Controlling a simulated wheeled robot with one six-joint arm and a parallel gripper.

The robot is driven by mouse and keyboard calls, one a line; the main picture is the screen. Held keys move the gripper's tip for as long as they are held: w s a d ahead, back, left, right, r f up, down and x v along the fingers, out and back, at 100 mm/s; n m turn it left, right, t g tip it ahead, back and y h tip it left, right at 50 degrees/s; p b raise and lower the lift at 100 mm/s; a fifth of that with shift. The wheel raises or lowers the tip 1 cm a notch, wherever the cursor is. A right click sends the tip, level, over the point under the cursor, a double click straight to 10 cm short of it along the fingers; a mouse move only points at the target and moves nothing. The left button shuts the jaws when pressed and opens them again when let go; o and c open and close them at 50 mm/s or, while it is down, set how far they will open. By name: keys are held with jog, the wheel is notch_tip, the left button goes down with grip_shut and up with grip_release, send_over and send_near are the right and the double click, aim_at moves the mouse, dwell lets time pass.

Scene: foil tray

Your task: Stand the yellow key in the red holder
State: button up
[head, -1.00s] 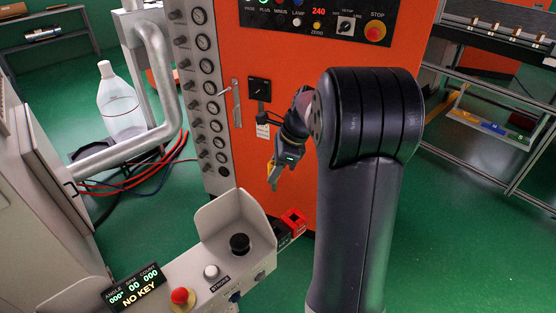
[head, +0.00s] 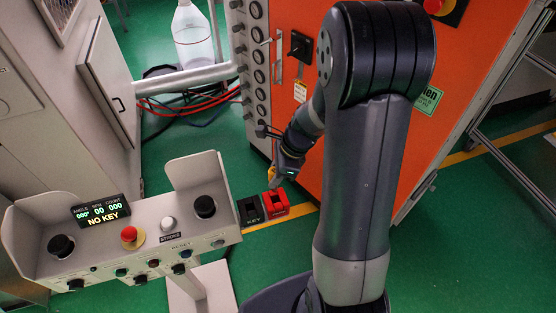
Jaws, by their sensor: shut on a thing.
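My gripper (head: 274,180) is at the middle of the head view, pointing down. It is shut on the yellow key (head: 273,172), of which only a small part shows between the fingers. The red holder (head: 279,206) is a small red block with a dark slot, at the right side of the control stand. The gripper and key appear just above the holder in the picture. I cannot tell whether the key touches it.
A black holder marked KEY (head: 250,211) sits directly left of the red one. The control stand (head: 150,248) carries buttons and a display (head: 101,212) reading NO KEY. The orange machine (head: 455,60) stands behind. Red hoses (head: 185,106) lie on the green floor.

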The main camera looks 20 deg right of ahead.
aim_at(276, 190)
jog(key=shift+s+d+f, duration=0.1)
jog(key=shift+s+f, duration=0.05)
jog(key=shift+f, duration=0.1)
jog(key=shift+f+b, duration=3.25)
jog(key=shift+f, duration=0.2)
jog(key=o, duration=1.1)
jog(key=shift+c, duration=0.2)
jog(key=v, duration=1)
jog(key=shift+r+p, duration=0.35)
jog(key=shift+r, duration=0.05)
jog(key=shift+d, duration=0.1)
